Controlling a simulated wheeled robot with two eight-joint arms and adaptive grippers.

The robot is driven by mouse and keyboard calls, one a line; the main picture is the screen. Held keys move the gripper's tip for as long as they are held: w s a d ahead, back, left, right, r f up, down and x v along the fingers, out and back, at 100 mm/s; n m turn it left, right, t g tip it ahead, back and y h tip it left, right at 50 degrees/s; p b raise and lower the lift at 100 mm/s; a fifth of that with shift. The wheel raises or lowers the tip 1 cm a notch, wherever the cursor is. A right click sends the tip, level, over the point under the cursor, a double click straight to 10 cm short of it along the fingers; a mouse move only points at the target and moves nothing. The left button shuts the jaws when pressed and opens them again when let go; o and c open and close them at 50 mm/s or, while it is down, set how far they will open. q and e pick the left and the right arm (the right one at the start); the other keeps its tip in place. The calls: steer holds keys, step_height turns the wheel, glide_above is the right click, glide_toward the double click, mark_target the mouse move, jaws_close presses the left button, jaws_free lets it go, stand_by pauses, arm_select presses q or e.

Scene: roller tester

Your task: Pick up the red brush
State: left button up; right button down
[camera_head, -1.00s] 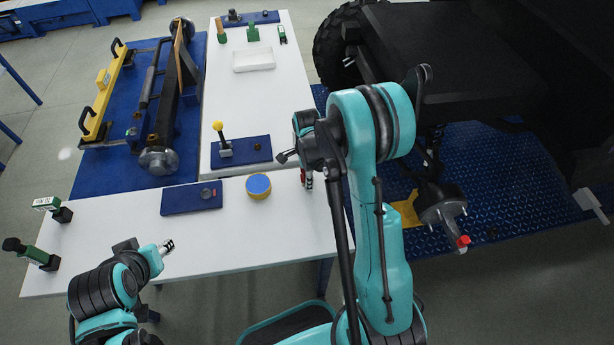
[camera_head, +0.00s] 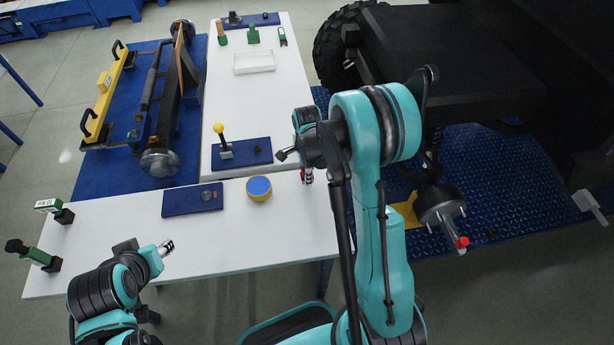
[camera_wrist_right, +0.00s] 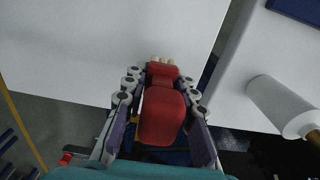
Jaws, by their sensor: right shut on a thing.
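The red brush (camera_wrist_right: 161,112) fills the middle of the right wrist view, with pale bristle tufts at its far end. My right gripper (camera_wrist_right: 160,98) is shut around it, fingers on both sides. In the head view the right gripper (camera_head: 307,174) is small and partly hidden behind my arm, at the right edge of the white table. A little red shows there. My left gripper (camera_head: 167,247) is over the front left of the table, away from the brush; its finger opening is too small to judge.
The white table (camera_head: 270,228) bears a blue plate (camera_head: 180,201) and a round blue-and-yellow tin (camera_head: 259,188). A yellow-knobbed lever (camera_head: 221,139) stands behind. Green-and-black items (camera_head: 34,255) stand at the left end. A white cylinder (camera_wrist_right: 278,104) lies right of the gripper.

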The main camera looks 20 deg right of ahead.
step_height(320, 180, up, 2)
steer(key=shift+r+p, duration=0.25)
steer(key=shift+p, duration=0.1)
arm_select(q)
step_height(320, 180, up, 4)
steer(key=p, duration=0.2)
steer(key=shift+f+p, duration=0.15)
steer(key=shift+p, duration=0.15)
arm_select(e)
steer(key=s+a+r, duration=0.1)
steer(key=s+r, duration=0.5)
steer(key=s, duration=0.5)
steer(key=shift+s+a+r, duration=0.15)
steer(key=shift+s+a, duration=0.1)
steer(key=shift+s, duration=0.1)
stand_by(0.4)
